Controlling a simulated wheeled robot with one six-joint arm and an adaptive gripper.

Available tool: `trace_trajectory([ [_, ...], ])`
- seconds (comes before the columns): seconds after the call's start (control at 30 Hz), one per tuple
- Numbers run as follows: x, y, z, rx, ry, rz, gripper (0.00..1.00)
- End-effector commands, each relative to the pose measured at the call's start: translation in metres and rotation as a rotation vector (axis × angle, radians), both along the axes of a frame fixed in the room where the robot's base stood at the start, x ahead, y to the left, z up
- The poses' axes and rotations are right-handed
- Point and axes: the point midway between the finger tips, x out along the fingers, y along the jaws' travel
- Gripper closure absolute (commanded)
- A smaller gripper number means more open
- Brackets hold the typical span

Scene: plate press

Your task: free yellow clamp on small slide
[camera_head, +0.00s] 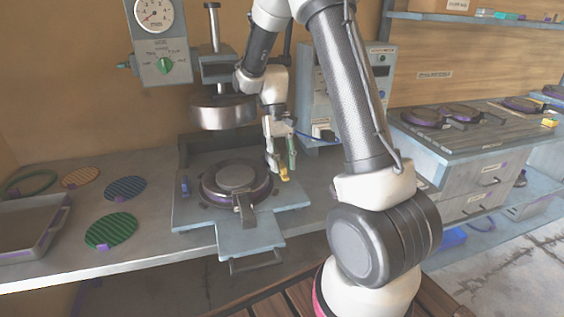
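The yellow clamp (285,175) is a small yellow piece at the right side of the pale blue slide plate (250,238) under the press. My gripper (279,164) points down right at the clamp, its fingertips close to or touching it. The fingers partly cover the clamp, and I cannot tell whether they are shut on it. A round dark mould (237,180) with a purple rim and a front handle sits on the slide. A blue clamp (185,187) stands on the slide's left side.
The press head (223,112) hangs above the mould, close left of my gripper. A control box (345,85) stands behind on the right. Ribbed discs, one of them green (111,230), and a grey tray (40,215) lie on the left bench.

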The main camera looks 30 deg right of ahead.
Motion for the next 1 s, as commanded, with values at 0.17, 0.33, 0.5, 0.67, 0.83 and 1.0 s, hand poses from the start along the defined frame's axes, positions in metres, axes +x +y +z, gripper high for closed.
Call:
trace_trajectory([
  [0.17,0.000,0.000,0.000,0.000,0.000,-0.001,0.66],
  [0.33,0.006,-0.001,0.014,0.000,-0.003,-0.001,0.66],
  [0.5,0.021,-0.004,0.047,0.000,-0.005,0.000,0.66],
  [0.67,0.034,-0.006,0.080,-0.001,-0.005,0.000,0.66],
  [0.83,0.042,-0.008,0.102,0.000,-0.001,0.000,0.66],
  [1.0,0.045,-0.008,0.111,0.000,0.000,0.000,0.66],
])
